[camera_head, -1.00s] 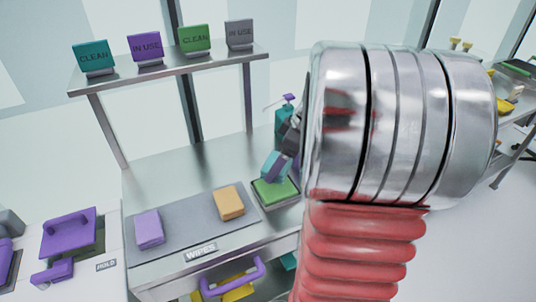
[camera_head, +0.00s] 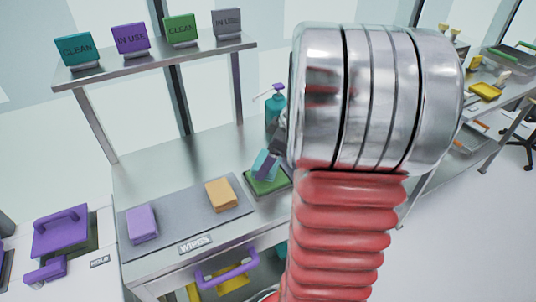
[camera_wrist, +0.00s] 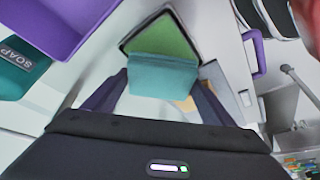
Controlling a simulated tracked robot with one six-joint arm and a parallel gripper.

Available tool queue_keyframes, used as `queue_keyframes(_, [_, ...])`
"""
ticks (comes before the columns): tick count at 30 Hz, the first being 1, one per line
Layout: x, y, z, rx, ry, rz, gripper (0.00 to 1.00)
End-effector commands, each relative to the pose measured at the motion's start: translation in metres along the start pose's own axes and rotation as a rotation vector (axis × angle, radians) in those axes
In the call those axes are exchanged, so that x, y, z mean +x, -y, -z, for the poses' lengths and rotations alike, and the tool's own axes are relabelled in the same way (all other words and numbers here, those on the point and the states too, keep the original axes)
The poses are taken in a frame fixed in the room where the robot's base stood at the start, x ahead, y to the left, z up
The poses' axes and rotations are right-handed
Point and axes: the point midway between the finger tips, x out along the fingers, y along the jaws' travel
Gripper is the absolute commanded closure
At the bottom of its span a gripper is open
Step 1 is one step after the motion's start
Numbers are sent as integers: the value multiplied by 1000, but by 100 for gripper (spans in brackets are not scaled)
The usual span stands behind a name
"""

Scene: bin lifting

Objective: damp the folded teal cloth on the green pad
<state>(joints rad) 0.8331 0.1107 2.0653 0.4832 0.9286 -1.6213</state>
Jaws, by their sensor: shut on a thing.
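The folded teal cloth (camera_wrist: 163,76) is between the fingers of my gripper (camera_wrist: 155,92) in the wrist view, and the fingers are shut on it. In the head view the cloth (camera_head: 265,163) is tilted, just over the green pad (camera_head: 268,181). The green pad (camera_wrist: 166,38) lies in a dark-rimmed tray and shows beyond the cloth's edge in the wrist view. The cloth's lower edge looks at or very near the pad; I cannot tell whether they touch. My arm hides the right side of the gripper in the head view.
A grey mat (camera_head: 180,222) left of the pad holds a purple cloth (camera_head: 142,223) and an orange cloth (camera_head: 221,195). A teal bottle with a purple pump (camera_head: 275,105) stands behind the pad. A shelf (camera_head: 150,60) with several signs spans the back. A purple handle (camera_head: 228,270) is below the front edge.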

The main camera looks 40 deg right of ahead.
Motion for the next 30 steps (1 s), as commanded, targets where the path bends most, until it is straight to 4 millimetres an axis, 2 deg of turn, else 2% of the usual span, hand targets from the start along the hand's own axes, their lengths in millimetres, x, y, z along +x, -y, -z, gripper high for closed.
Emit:
queue_keyframes(6, [16, 0, -7, 1, 1, 2, 40])
queue_keyframes(12, [24, 0, -11, 2, 0, 0, 40])
queue_keyframes(30, [24, -1, -12, 3, 0, -1, 40])
